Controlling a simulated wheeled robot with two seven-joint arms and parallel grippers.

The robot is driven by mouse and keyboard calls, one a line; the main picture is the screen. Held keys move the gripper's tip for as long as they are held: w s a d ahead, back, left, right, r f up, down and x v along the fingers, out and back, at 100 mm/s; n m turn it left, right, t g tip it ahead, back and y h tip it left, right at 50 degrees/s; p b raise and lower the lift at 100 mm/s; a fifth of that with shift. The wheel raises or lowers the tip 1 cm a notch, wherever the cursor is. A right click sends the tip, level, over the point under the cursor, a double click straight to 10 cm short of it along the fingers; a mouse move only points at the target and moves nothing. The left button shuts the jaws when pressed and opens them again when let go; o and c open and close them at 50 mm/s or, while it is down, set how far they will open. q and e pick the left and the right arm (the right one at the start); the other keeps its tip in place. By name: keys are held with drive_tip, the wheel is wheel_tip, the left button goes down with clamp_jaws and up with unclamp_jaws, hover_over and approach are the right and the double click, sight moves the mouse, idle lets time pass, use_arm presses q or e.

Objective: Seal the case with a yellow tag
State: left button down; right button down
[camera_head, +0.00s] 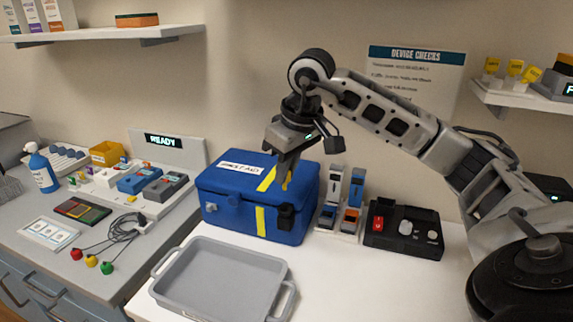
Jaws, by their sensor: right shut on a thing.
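The blue case (225,215) stands shut on the white table, with a white label and yellow stripes on it. A light grey latch shows at its front left and a black one at its front right. My right gripper (286,178) points down over the right part of the case's lid. It is shut on a small yellow tag (287,182), mostly hidden by the fingers. I cannot tell whether the tag touches the case. More yellow tags (515,68) stand on the right wall shelf. My left gripper is not in view.
A grey tray (222,241) lies in front of the case. To its right are a rack of small devices (325,215) and a black box with a red switch (378,240). The left counter holds cables, a bottle (42,170) and instruments.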

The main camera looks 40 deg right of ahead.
sight(290, 181)
drive_tip(key=shift+d+f, duration=0.1)
drive_tip(key=shift+f+b, duration=0.6)
drive_tip(key=shift+b, duration=0.1)
wheel_tip(290, 181, down, 2)
drive_tip(key=shift+f+b, duration=0.1)
drive_tip(key=shift+b, duration=0.85)
drive_tip(key=shift+f, duration=0.25)
drive_tip(key=shift+r, duration=0.25)
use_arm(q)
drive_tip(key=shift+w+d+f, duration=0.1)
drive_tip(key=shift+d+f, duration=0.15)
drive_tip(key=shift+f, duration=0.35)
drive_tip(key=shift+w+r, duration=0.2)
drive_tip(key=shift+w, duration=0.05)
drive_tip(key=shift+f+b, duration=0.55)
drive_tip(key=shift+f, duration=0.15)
use_arm(e)
drive_tip(key=shift+f, duration=0.8)
use_arm(q)
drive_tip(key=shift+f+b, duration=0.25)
drive_tip(key=shift+b, duration=0.25)
use_arm(e)
drive_tip(key=shift+f, duration=0.65)
